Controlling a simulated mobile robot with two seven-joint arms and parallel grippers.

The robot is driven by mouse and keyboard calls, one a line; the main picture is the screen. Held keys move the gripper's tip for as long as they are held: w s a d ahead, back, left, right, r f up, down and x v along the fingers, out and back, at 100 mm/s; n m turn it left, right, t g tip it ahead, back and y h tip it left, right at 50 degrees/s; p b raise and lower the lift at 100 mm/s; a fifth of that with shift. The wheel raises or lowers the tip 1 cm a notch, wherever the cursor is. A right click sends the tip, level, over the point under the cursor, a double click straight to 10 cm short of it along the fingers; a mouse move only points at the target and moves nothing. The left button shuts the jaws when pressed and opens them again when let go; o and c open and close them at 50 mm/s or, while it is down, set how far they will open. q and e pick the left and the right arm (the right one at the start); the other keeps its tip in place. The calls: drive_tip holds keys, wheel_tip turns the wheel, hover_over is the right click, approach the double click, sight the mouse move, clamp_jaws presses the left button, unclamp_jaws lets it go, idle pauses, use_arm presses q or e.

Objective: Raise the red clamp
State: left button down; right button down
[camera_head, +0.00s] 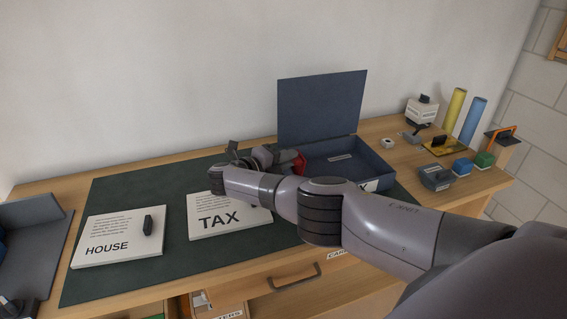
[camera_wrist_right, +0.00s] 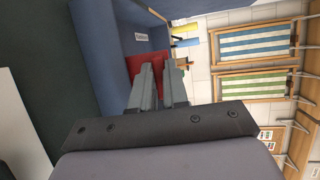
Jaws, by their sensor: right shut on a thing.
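The red clamp (camera_head: 299,164) shows as a small red patch at the left side of the open dark blue box, mostly hidden by my right gripper and arm. My right gripper (camera_head: 281,158) is shut on it. In the right wrist view the red clamp (camera_wrist_right: 133,66) is at the fingertips of my right gripper (camera_wrist_right: 157,80), with the box behind it. I cannot tell whether the clamp touches the box or the table. My left gripper is not in view.
The open box (camera_head: 371,168) has its lid (camera_head: 321,106) upright. A HOUSE card (camera_head: 105,249) and a TAX card (camera_head: 205,226) lie on the dark green mat (camera_head: 95,286). Small blocks, including a green block (camera_head: 484,159), and two rolls stand at right. My right arm crosses the front.

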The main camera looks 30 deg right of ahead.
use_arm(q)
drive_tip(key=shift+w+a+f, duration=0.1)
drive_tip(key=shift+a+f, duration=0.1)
use_arm(e)
drive_tip(key=shift+w+a, duration=0.1)
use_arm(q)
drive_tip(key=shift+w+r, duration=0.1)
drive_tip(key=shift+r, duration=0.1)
use_arm(e)
drive_tip(key=shift+h, duration=0.3)
drive_tip(key=c, duration=1.1)
unclamp_jaws()
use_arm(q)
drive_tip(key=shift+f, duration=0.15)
use_arm(e)
drive_tip(key=shift+a, duration=0.1)
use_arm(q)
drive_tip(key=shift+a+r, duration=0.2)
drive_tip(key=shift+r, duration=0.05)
use_arm(e)
drive_tip(key=v, duration=0.7)
drive_tip(key=shift+a, duration=0.1)
